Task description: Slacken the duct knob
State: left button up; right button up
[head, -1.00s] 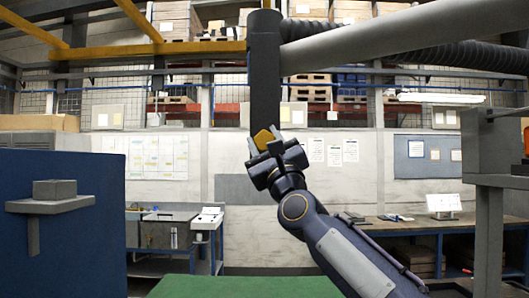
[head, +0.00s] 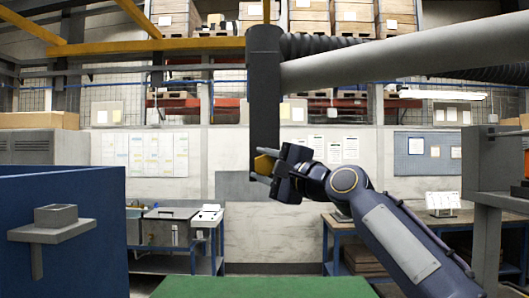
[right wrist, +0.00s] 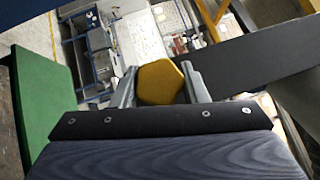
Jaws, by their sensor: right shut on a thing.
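The duct knob is a yellow, many-sided knob (head: 264,164) on the lower part of a dark vertical post (head: 264,95). In the right wrist view the knob (right wrist: 161,83) sits between the two grey fingers. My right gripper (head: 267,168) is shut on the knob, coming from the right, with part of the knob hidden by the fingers. The post also shows in the right wrist view (right wrist: 260,70), running off to the right. My left gripper is not in view.
A thick grey duct tube (head: 400,48) reaches right from the post's top. A blue panel with a small bracket (head: 55,230) stands at the left, a grey stand (head: 485,170) at the right. A green surface (head: 250,287) lies below. Space around the post's lower end is clear.

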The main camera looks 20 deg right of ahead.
aim_at(270, 167)
jog(key=shift+n+g+p, duration=0.4)
jog(key=shift+n+p, duration=0.1)
jog(key=shift+p, duration=0.05)
jog(key=o, duration=1)
jog(key=b+v, duration=0.3)
jog(key=v, duration=0.4)
jog(key=shift+s+d+b, duration=0.15)
jog(key=shift+s+b, duration=0.15)
jog(key=shift+s, duration=0.05)
